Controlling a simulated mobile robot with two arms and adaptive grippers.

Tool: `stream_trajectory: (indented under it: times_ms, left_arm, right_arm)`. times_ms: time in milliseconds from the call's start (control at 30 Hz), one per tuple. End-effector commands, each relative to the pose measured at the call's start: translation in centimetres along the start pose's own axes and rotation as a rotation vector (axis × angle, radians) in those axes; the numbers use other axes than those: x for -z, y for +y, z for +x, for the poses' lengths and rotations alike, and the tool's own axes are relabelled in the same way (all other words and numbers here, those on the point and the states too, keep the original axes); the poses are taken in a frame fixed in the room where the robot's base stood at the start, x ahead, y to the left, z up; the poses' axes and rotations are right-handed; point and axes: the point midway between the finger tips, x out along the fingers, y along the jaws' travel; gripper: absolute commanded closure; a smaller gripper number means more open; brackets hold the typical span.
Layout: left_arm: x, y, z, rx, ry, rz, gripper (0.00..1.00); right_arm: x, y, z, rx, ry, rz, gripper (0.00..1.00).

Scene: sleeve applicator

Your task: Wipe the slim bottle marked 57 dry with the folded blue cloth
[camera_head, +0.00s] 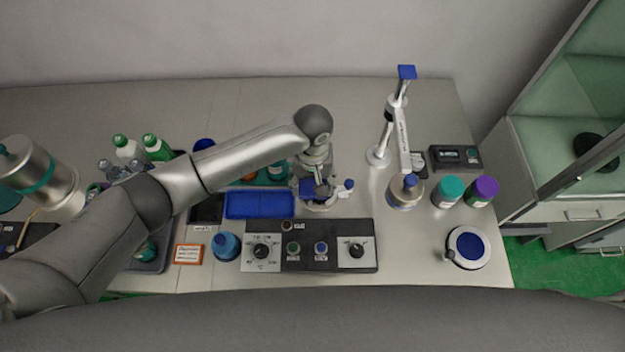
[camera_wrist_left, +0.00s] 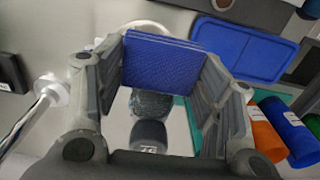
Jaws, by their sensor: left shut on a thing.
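My left gripper (camera_wrist_left: 165,85) is shut on the folded blue cloth (camera_wrist_left: 163,64), which sits between its finger pads in the left wrist view. In the head view the left gripper (camera_head: 318,186) is right of the blue tray, with the blue cloth (camera_head: 307,188) at its fingers. A slim bottle (camera_wrist_left: 150,104) with a dark grey cap (camera_wrist_left: 149,136) shows past the cloth between the fingers. A small white marking on the cap is too blurred to read surely. Whether the cloth touches the bottle I cannot tell. My right gripper is not in view.
A blue tray (camera_head: 260,204) is left of the gripper, and a control box with knobs (camera_head: 310,258) is in front. A white stand (camera_head: 391,130) is to the right. Capped jars (camera_head: 447,192) and a round device (camera_head: 468,248) stand further right. Bottles crowd the left.

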Motion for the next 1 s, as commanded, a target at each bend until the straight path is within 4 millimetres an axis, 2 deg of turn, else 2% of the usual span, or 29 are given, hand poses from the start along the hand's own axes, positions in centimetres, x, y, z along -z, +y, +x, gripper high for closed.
stream_trajectory:
  times_ms: [333,1000]
  left_arm:
    - [0.0,0.0,0.5,0.0,-0.001,-0.001,0.54]
    - [0.1,0.0,4.5,0.0,0.0,-0.001,0.54]
  right_arm:
    - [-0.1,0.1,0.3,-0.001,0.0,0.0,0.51]
    - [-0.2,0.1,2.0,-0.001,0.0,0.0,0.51]
